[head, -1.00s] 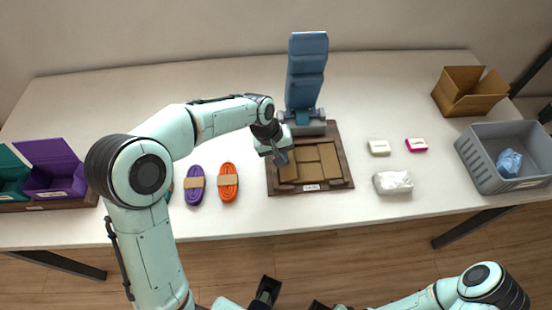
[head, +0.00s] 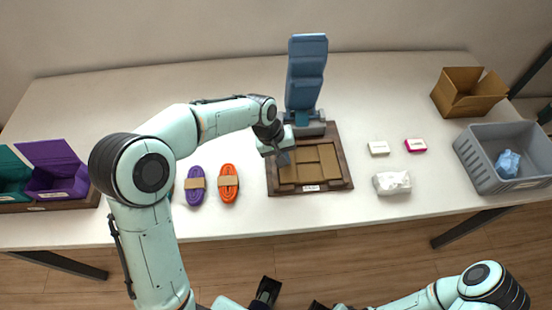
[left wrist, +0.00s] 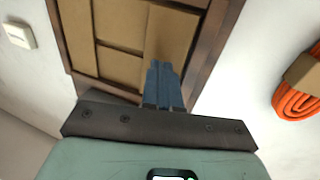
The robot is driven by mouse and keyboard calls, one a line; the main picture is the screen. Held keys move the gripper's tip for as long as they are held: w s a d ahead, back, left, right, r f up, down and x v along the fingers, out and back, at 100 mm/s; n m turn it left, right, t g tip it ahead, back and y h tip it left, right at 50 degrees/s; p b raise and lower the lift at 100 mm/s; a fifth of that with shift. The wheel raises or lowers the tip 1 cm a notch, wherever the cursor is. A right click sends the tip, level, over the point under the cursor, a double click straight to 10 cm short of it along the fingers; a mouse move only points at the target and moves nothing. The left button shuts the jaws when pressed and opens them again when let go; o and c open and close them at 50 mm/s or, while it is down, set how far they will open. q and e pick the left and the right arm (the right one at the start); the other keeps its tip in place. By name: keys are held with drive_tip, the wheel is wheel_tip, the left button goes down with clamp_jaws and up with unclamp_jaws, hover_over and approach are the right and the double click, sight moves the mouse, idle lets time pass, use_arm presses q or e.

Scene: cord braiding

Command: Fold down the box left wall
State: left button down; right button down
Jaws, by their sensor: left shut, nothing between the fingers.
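The cardboard box (head: 309,163) lies as several brown panels inside a dark wooden tray (head: 350,182). Its left wall (head: 288,174) is along the tray's left side, partly behind my gripper. In the left wrist view this left wall (left wrist: 172,35) is beside the tray rim and looks about level with the other panels; its exact tilt is hard to tell. My left gripper (head: 285,159) is shut and empty, with its blue-grey fingertips (left wrist: 163,75) over the left wall's end. Whether they touch it cannot be told.
A blue-grey upright device (head: 306,75) stands behind the tray. Purple (head: 195,186) and orange (head: 228,184) cord bundles lie left. Small boxes (head: 379,148) (head: 415,145) and a white packet (head: 392,183) lie right. A grey crate (head: 488,171) and open carton (head: 462,98) stand far right.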

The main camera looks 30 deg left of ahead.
use_arm(q)
drive_tip(key=shift+w+d+f, duration=0.25)
drive_tip(key=shift+d+f, duration=0.2)
drive_tip(key=shift+f, duration=0.05)
use_arm(e)
drive_tip(key=shift+f, duration=0.1)
idle(0.5)
